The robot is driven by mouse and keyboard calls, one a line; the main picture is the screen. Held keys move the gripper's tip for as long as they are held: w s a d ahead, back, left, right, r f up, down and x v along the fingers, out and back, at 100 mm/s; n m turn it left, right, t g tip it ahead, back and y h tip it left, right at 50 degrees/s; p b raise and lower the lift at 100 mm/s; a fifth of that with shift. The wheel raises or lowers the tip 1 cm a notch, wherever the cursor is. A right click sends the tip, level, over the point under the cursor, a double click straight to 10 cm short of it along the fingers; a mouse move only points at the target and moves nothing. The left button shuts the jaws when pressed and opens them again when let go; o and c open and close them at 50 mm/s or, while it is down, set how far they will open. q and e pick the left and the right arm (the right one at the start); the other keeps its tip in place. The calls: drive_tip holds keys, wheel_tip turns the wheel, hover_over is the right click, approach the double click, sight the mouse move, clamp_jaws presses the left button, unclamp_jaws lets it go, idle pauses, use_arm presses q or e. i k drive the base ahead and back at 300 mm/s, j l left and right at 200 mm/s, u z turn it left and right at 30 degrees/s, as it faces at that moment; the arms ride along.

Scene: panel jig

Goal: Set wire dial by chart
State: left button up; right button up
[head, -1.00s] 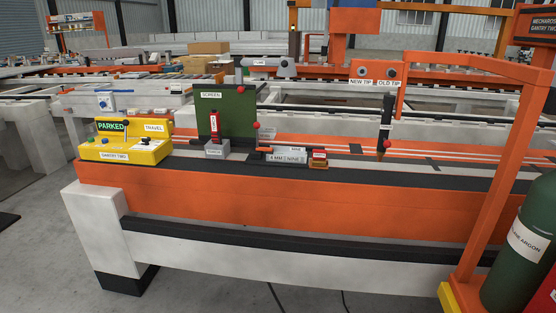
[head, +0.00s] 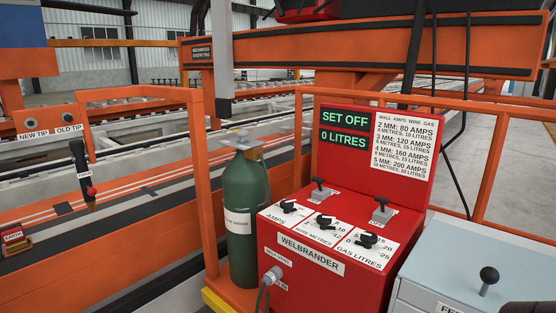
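The red welding set, labelled WELBRANDER (head: 310,254), stands right of centre in the head view. Its wire dial (head: 323,221), a black knob on a plate marked WIRE METRES, sits between the amps dial (head: 288,207) and the gas litres dial (head: 367,240). The wire dial's exact setting is too small to tell. The chart (head: 403,145) on the upright panel lists wall, amps, wire and gas; its 4 MM row reads 160 AMPS, with smaller blurred text below. The display (head: 344,130) reads SET OFF and 0 LITRES.
Two black levers (head: 318,191) (head: 381,208) stand behind the dials. A green gas bottle (head: 245,205) stands close left, beside an orange frame post (head: 207,190). A light blue cabinet (head: 450,280) with a black-knobbed lever stands close right. A cable leaves the set's front.

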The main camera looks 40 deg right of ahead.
sight(324, 220)
drive_tip(key=z, duration=2.05)
